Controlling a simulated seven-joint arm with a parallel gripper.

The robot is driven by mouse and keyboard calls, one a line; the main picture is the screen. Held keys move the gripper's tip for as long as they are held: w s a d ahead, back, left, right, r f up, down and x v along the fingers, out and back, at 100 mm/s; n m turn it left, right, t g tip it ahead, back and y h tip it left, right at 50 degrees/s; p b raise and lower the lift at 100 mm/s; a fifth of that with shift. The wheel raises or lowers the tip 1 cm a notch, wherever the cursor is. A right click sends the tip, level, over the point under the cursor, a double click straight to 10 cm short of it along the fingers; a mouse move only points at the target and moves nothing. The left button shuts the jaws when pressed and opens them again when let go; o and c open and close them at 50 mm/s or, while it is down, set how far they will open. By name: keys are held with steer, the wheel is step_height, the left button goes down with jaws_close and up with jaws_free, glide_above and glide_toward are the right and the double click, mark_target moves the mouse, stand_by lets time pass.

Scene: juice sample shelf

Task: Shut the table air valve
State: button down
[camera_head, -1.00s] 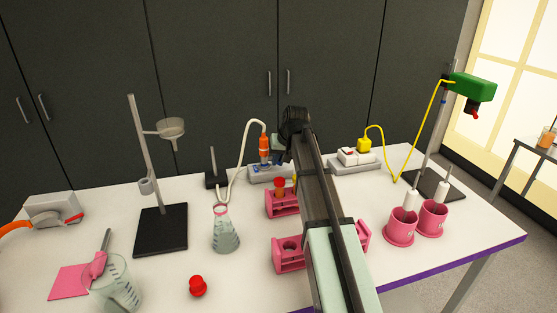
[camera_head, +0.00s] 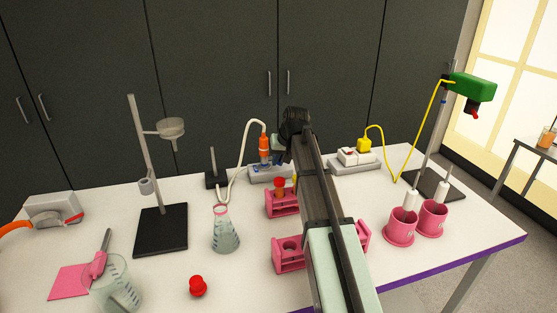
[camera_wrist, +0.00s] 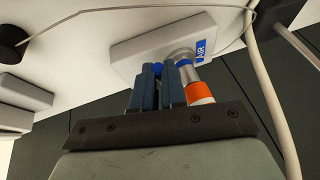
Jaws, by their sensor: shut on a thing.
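The table air valve is a grey block (camera_head: 266,176) at the back of the table, with an orange fitting (camera_head: 264,148) and a white hose. In the wrist view its grey base (camera_wrist: 140,45) carries a blue AIR label, and the orange fitting (camera_wrist: 200,92) is right of my fingers. My gripper (camera_wrist: 161,72) is shut on the blue valve handle (camera_wrist: 157,69), of which only a small part shows between the fingers. In the head view my arm reaches over the table to the valve's right side, and the fingers are mostly hidden.
The white hose (camera_head: 240,150) runs to a flask (camera_head: 224,235) left of my arm. Pink racks (camera_head: 283,205) stand beneath and beside the arm. A socket block (camera_head: 354,163) with a yellow plug is to the right. A ring stand (camera_head: 160,230) stands left.

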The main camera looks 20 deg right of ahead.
steer(key=shift+s+f+t, duration=0.25)
steer(key=shift+t, duration=0.25)
steer(key=shift+w+f+t, duration=0.1)
steer(key=shift+f+t, duration=0.05)
steer(key=shift+t, duration=0.25)
steer(key=c, duration=1.2)
jaws_free()
steer(key=shift+o, duration=0.2)
steer(key=v, duration=1.4)
steer(key=shift+w, duration=0.15)
